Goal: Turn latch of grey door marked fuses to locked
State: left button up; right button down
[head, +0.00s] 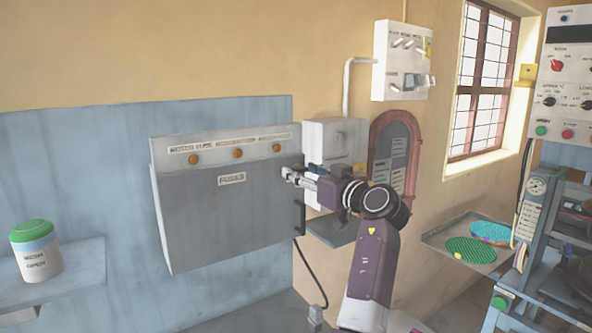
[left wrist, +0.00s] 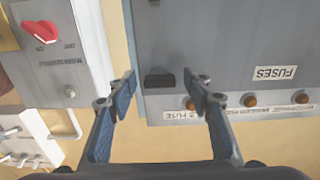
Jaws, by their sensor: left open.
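The grey door (head: 230,220) marked FUSES hangs on the wall cabinet and looks closed; its label shows upside down in the left wrist view (left wrist: 275,73). A short black latch (left wrist: 159,79) sits on the door near its edge, its long side lying across the picture. My left gripper (head: 287,173) is at the door's upper right corner in the head view and covers the latch there. In the left wrist view the gripper (left wrist: 162,84) is open and empty, one finger on each side of the latch. I cannot tell whether the fingers touch it. My right gripper is not in view.
A grey box (head: 345,135) stands close right of the door; its red switch (left wrist: 40,33) shows in the left wrist view. Orange lamps (head: 238,153) line the cabinet top. A black handle (head: 299,217) is on the door's right edge. A shelf with a jar (head: 36,262) is left.

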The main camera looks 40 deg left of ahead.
pick_arm(q)
jog(key=shift+d, duration=0.15)
jog(key=shift+c, duration=0.2)
jog(key=c, duration=1)
jog(key=shift+r+m, duration=0.1)
jog(key=shift+m, duration=0.2)
jog(key=shift+c, duration=0.5)
jog(key=m, duration=0.4)
jog(key=shift+r+p, duration=0.1)
jog(key=shift+p, duration=0.3)
jog(key=m+p, duration=0.1)
jog(key=m, duration=0.1)
jog(key=shift+m, duration=0.4)
jog(key=m+p, duration=0.3)
jog(key=m, duration=0.2)
jog(key=shift+r+m, duration=0.1)
jog(key=shift+m, duration=0.2)
jog(key=m+p, duration=0.2)
jog(key=m, duration=0.1)
jog(key=shift+m+p, duration=0.75)
jog(key=shift+m, duration=0.25)
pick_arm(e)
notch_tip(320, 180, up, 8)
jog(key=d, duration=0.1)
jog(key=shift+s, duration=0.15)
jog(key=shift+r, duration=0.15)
